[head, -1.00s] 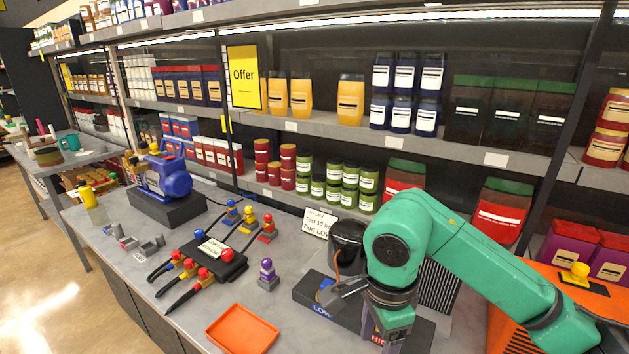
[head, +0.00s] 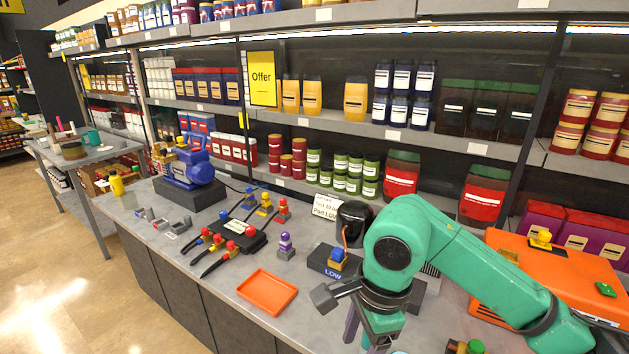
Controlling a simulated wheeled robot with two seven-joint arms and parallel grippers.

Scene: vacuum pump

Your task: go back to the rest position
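My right gripper (head: 364,330) hangs at the end of the green arm that comes in from the right. Its two fingers point down and stand apart, and nothing shows between them. It is in front of the black block marked LOW (head: 333,268), above the table's front edge. My arm hides the block's right part. My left gripper is not in view.
An orange tray (head: 267,292) and a purple plug (head: 285,247) are left of my gripper. A black manifold (head: 238,236) with coloured knobs and a blue pump (head: 188,170) stand farther left. An orange case (head: 560,275) is at right. Shelves line the back.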

